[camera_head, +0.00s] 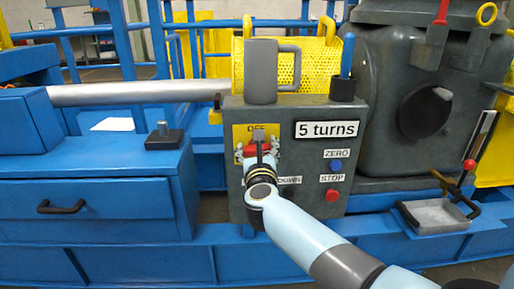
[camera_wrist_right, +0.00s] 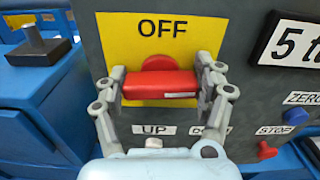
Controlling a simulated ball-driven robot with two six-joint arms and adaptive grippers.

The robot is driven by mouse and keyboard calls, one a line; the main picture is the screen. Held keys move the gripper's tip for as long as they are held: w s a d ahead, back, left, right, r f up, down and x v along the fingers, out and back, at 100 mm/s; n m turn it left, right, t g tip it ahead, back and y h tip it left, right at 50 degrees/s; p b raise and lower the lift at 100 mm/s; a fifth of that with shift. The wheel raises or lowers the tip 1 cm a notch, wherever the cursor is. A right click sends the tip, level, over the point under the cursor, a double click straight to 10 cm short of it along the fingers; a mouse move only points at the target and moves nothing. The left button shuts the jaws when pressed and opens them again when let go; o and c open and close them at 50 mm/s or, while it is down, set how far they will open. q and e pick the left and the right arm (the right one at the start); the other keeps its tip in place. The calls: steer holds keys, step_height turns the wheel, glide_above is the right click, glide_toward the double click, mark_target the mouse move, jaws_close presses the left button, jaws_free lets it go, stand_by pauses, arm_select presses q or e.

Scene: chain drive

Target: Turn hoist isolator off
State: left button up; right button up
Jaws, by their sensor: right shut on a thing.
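The hoist isolator is a red handle (camera_wrist_right: 160,84) on a yellow plate (camera_wrist_right: 115,30) marked OFF at its top. In the wrist view the handle lies level, below the word OFF, with a round red part behind its middle. My right gripper (camera_wrist_right: 161,85) is shut on the handle, one finger at each end. In the head view my right gripper (camera_head: 259,150) covers much of the isolator, and only bits of red (camera_head: 249,150) show around it. My left gripper is not in view.
The grey control box (camera_head: 300,115) carries a "5 turns" sign (camera_head: 327,129), a blue ZERO button (camera_head: 336,166) and a red STOP button (camera_head: 332,195). A grey mug (camera_head: 261,75) and a yellow mesh basket (camera_head: 312,60) are above. A blue drawer cabinet (camera_head: 100,190) stands left.

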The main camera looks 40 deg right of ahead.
steer(key=n+p, duration=0.1)
steer(key=n, duration=0.3)
steer(key=shift+a+p, duration=0.1)
steer(key=shift+p, duration=0.25)
steer(key=n+p, duration=0.2)
steer(key=n, duration=0.2)
steer(key=shift+n, duration=0.4)
steer(key=n+p, duration=0.1)
steer(key=n, duration=0.3)
steer(key=shift+a+f+p, duration=0.1)
steer(key=shift+p, duration=0.25)
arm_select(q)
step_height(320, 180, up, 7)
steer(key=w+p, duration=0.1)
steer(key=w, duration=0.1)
arm_select(e)
steer(key=shift+f+n, duration=0.15)
steer(key=shift+n, duration=1.95)
steer(key=o, duration=1.2)
steer(key=shift+c, duration=0.2)
